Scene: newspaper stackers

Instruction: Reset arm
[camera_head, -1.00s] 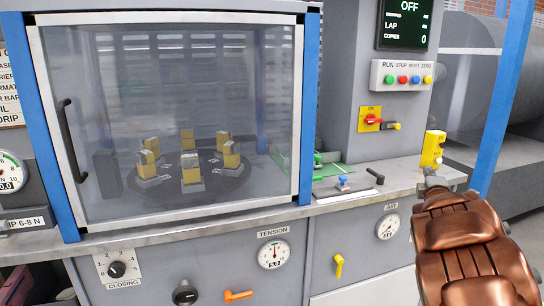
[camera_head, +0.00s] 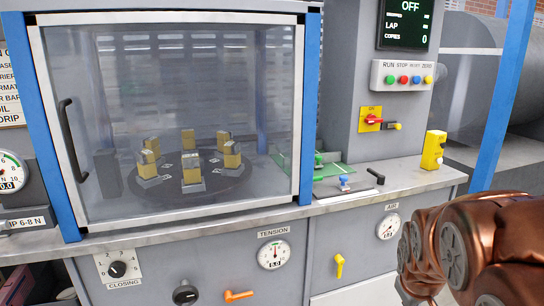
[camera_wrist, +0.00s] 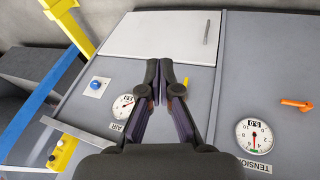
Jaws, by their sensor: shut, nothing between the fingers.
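My gripper (camera_wrist: 160,92) shows in the wrist view with its two dark fingers together at the tips and nothing between them. It is in the air in front of the grey machine front, with the white panel (camera_wrist: 160,36) beyond the fingertips. The AIR gauge (camera_wrist: 123,107) is left of the fingers and the TENSION gauge (camera_wrist: 254,136) is to the right. In the head view my copper-coloured arm is at the lower right, and the gripper itself does not show there.
A glass-fronted cabinet (camera_head: 60,140) holds several yellow-topped blocks on a dark round plate. The counter (camera_head: 395,180) carries a black lever, a blue-topped knob and a yellow box (camera_head: 433,150). A blue post (camera_head: 503,95) stands at the right. An orange handle (camera_head: 238,296) projects from the front.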

